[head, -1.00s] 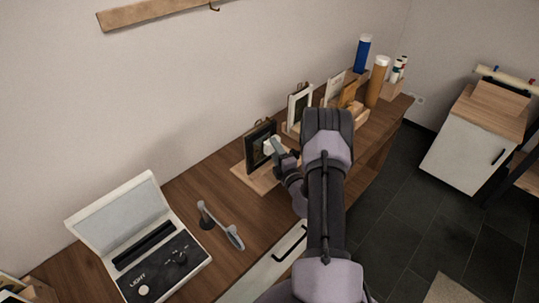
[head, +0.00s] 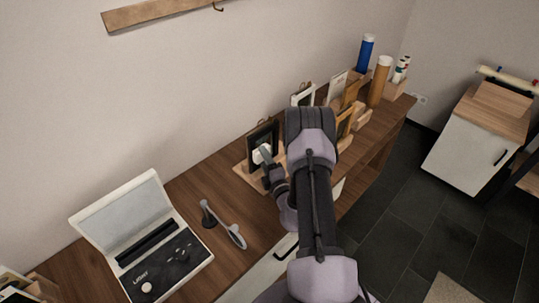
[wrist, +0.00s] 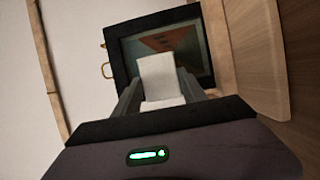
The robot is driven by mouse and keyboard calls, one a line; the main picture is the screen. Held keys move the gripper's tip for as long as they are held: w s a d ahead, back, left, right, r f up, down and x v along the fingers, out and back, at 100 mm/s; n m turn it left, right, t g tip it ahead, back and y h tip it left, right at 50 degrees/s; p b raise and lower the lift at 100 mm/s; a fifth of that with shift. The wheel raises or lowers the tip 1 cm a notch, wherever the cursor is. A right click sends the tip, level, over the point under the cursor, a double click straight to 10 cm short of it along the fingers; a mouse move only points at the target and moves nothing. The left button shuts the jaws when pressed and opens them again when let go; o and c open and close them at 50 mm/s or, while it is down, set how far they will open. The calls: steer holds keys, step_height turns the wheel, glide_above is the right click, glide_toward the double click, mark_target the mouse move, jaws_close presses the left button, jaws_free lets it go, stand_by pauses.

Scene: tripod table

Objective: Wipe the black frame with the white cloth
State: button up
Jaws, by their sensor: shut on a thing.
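The black frame (head: 263,137) stands upright on a light wooden board (head: 243,173) on the table against the wall. In the wrist view the black frame (wrist: 122,58) fills the middle, with a dark picture inside. My gripper (head: 266,155) is shut on the white cloth (wrist: 157,77), which is a small pale block between the two fingers. The white cloth (head: 259,155) is in front of the lower part of the frame's picture. I cannot tell whether it touches the surface. My arm hides part of the board.
An open light box (head: 140,240) and a grey handled tool (head: 224,225) lie to the left. A white frame (head: 303,95), wooden holders, an orange tube (head: 379,82) and a blue tube (head: 366,53) stand to the right. A white cabinet (head: 468,150) is at far right.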

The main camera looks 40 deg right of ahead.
steer(key=shift+w+d+r, duration=0.1)
steer(key=shift+w+d, duration=0.05)
steer(key=shift+d, duration=1.6)
steer(key=shift+w+d, duration=0.1)
steer(key=shift+d, duration=1.6)
steer(key=shift+w, duration=0.1)
steer(key=a, duration=0.7)
steer(key=shift+s+p, duration=0.3)
steer(key=shift+s, duration=0.15)
steer(key=s, duration=0.6)
steer(key=shift+d+b, duration=0.25)
steer(key=shift+b, duration=0.1)
